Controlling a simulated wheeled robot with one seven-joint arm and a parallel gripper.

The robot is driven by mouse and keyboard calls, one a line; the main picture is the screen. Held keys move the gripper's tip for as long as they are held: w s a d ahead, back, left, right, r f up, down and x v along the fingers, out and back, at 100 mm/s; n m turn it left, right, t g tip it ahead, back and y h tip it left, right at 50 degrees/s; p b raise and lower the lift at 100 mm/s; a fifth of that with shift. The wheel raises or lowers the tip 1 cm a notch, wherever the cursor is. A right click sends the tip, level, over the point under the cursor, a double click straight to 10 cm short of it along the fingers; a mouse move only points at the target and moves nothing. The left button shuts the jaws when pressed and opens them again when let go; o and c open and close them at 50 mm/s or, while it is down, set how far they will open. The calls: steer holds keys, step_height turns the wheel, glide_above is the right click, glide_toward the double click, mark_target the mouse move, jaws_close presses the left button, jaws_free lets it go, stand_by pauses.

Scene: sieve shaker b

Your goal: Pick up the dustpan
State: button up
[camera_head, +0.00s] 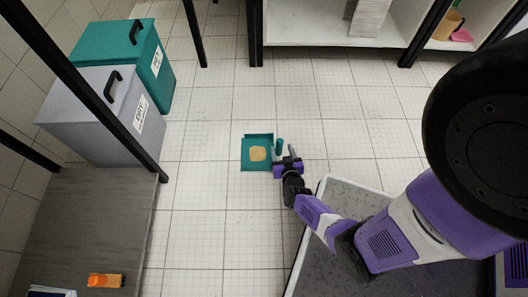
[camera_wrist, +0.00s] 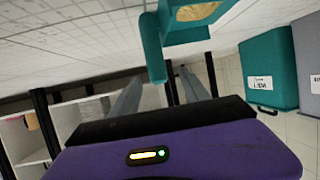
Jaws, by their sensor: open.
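The teal dustpan (camera_head: 246,163) lies on the tiled floor with a tan pile (camera_head: 258,154) in it. Its handle (camera_head: 279,145) is on its right side, at my gripper (camera_head: 285,152). In the wrist view the dustpan (camera_wrist: 188,37) is at the top, with its handle (camera_wrist: 152,50) reaching down toward the gap between the fingers. My gripper (camera_wrist: 160,82) is open, one grey finger on each side of the handle's line. I see no finger pressed on the handle; how deep it sits between them I cannot tell.
A teal bin (camera_head: 118,43) and a grey bin (camera_head: 85,82) stand at the left behind a dark frame. A grey bench (camera_head: 85,215) holds an orange item (camera_head: 105,280). White shelves (camera_head: 300,22) are at the back. The floor around the dustpan is clear.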

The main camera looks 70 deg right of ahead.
mark_target(280, 145)
steer(key=b+x, duration=0.2)
steer(key=x, duration=0.1)
steer(key=b+x, duration=0.1)
steer(key=x, duration=0.1)
steer(key=shift+d+f+b, duration=0.2)
steer(key=shift+d+b, duration=0.2)
steer(key=shift+d, duration=0.05)
jaws_close()
steer(key=shift+r, duration=0.1)
stand_by(1.0)
